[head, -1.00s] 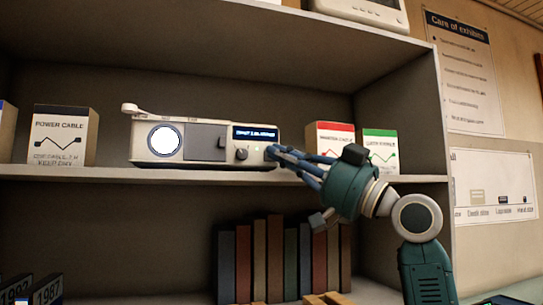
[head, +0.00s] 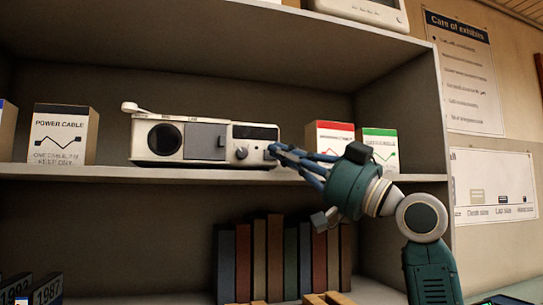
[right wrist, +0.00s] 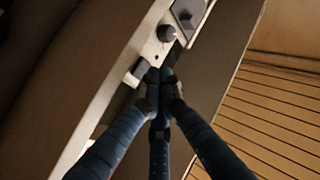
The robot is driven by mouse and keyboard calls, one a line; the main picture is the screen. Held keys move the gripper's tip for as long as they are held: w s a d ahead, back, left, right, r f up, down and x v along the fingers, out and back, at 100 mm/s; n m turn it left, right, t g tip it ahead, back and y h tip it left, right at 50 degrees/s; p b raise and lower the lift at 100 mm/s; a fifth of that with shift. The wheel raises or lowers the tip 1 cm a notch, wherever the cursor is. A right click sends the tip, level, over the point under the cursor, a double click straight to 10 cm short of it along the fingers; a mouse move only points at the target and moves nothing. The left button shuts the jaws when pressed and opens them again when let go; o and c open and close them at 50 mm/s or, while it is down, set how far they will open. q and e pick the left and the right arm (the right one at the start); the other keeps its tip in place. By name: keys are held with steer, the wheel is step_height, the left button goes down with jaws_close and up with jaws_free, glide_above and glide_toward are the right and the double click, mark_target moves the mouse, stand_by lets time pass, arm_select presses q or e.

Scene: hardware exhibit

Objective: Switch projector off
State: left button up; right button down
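The white projector (head: 206,141) stands on the shelf. Its round lens (head: 165,139) is dark and its small display (head: 255,132) is blank. A knob (head: 241,153) sits on its front near the right end. My right gripper (head: 273,150) has its fingertips at the projector's right end. In the right wrist view the fingers (right wrist: 160,78) are drawn together at the projector's front, beside a dark rectangular switch (right wrist: 139,73), with the knob (right wrist: 167,33) farther up. The fingers hold nothing that I can see. My left gripper is not in view.
A power cable box (head: 62,136) stands left of the projector. A red-topped box (head: 330,138) and a green-topped box (head: 380,147) stand to its right, behind my right arm. Several books (head: 275,256) stand on the level below. The shelf board (head: 120,173) runs under the projector.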

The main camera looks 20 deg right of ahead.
steer(key=s+b, duration=0.2)
steer(key=s, duration=0.4)
stand_by(0.3)
steer(key=shift+d, duration=0.1)
stand_by(0.3)
